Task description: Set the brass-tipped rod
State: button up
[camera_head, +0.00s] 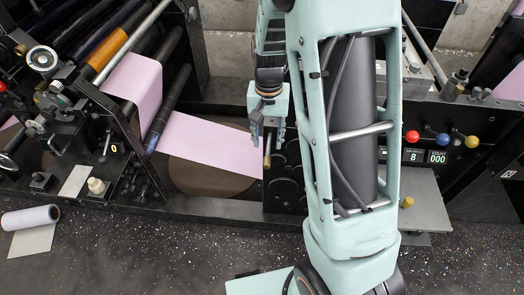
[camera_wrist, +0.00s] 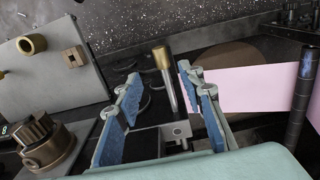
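The brass-tipped rod (camera_wrist: 162,58) has a gold-coloured end on a grey shaft and leans slightly in the wrist view. My gripper (camera_wrist: 161,79) is open, with one blue-padded finger on each side of the rod. The rod lies nearer the right finger, and a gap shows to the left finger. I cannot tell whether the right finger touches it. In the head view my gripper (camera_head: 267,136) points down at the machine's side frame, and the brass end (camera_head: 267,162) shows just below the fingers. The foot of the rod is hidden in the head view.
A pink web (camera_head: 212,143) runs left of my gripper. Red (camera_head: 412,137), blue (camera_head: 442,139) and yellow (camera_head: 472,141) knobs stand by counters at right. A grey plate (camera_wrist: 45,79) with brass parts and a ribbed knob (camera_wrist: 48,145) lie left in the wrist view.

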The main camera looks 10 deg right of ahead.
aim_at(267, 160)
notch_tip(267, 160, down, 10)
jog(key=shift+w+f+b, duration=0.1)
jog(key=shift+b, duration=0.3)
jog(key=shift+c, duration=0.7)
grip_shut()
